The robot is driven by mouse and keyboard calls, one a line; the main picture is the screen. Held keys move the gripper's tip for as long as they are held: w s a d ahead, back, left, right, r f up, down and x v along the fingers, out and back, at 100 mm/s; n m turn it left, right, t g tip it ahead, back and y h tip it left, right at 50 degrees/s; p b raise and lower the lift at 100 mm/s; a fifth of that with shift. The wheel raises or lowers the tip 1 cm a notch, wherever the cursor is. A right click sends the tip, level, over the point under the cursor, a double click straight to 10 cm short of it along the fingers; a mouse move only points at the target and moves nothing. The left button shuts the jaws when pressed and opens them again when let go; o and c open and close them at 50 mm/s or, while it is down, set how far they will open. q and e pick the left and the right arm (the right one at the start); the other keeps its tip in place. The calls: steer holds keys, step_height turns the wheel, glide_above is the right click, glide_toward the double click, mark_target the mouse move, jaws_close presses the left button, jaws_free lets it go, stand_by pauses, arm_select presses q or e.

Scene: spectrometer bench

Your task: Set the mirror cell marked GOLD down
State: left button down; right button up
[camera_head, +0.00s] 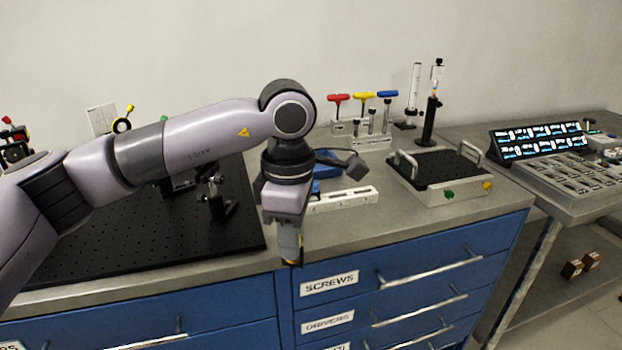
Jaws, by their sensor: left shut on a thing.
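My left arm comes in from the left, and its gripper (290,255) points down in front of the bench's front edge, above the blue drawers. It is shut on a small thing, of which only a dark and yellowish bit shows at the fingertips. This fits the mirror cell, but it is mostly hidden by the fingers and no GOLD mark can be read. The held thing is clear of the bench top. My right gripper is not in view.
A black breadboard (120,235) with optic mounts lies left. A white slotted rack (345,198) and a handled black-topped plate (447,172) lie right of my gripper. Coloured hex drivers (363,97) stand behind. The bench front strip (400,222) is clear.

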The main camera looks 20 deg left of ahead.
arm_select(q)
steer(key=s+a+f+m, duration=0.1)
steer(key=a+f+m, duration=0.1)
steer(key=m, duration=0.4)
steer(key=s+a+f+m, duration=0.1)
steer(key=s+f+m, duration=0.1)
steer(key=f+m, duration=0.2)
steer(key=s+a+f+m, duration=0.1)
steer(key=f+m, duration=0.3)
steer(key=m, duration=0.5)
steer(key=shift+s+a+f, duration=0.1)
steer(key=shift+s+a, duration=0.15)
steer(key=shift+a, duration=0.55)
